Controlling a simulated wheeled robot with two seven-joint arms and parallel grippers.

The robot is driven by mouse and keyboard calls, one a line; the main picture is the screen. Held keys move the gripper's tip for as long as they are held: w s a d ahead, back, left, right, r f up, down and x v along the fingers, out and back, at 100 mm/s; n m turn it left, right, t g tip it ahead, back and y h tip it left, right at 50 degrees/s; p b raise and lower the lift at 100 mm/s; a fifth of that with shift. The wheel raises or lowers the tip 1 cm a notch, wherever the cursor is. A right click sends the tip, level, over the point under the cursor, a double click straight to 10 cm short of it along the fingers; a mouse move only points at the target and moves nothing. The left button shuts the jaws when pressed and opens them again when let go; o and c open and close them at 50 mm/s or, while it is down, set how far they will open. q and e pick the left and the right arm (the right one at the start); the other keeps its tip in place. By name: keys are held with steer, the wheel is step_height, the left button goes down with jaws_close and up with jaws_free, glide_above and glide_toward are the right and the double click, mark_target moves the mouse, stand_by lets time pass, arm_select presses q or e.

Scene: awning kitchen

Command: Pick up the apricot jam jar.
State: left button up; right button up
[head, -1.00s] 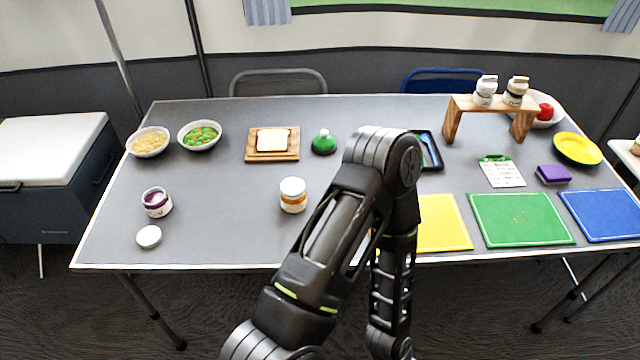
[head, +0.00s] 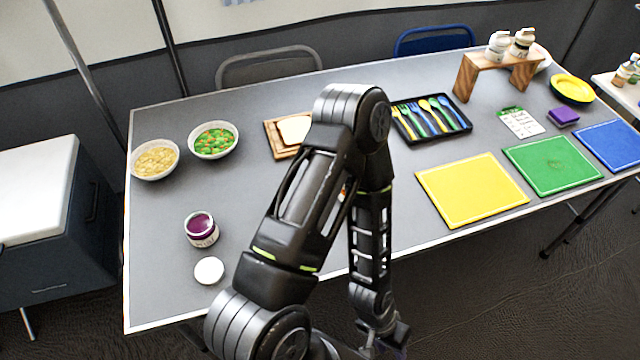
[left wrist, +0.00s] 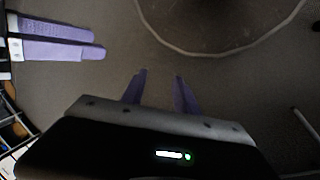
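The apricot jam jar is almost wholly hidden behind my left arm in the head view. Only a small white and orange sliver (head: 343,192) shows through the arm, probably part of it. My left arm rises across the middle and bends down in front of the table. In the left wrist view my left gripper (left wrist: 160,76) has its two purple fingers apart with nothing between them, over the floor. Another pair of purple fingers, apparently my right gripper (left wrist: 100,42), lies at the left edge; its opening is unclear.
A purple jam jar (head: 201,229) stands open beside a loose white lid (head: 209,270). Two bowls, pasta (head: 155,159) and vegetables (head: 213,140), stand behind. A bread board (head: 277,142), cutlery tray (head: 430,117) and yellow board (head: 472,190) surround the arm. The table's front edge (head: 240,301) is near.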

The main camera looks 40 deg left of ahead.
arm_select(q)
steer(key=shift+s+a, duration=0.25)
steer(key=shift+a, duration=0.05)
arm_select(e)
steer(key=shift+s+a, duration=0.25)
steer(key=shift+a, duration=0.05)
arm_select(q)
steer(key=shift+o, duration=0.4)
arm_select(e)
steer(key=shift+o, duration=0.4)
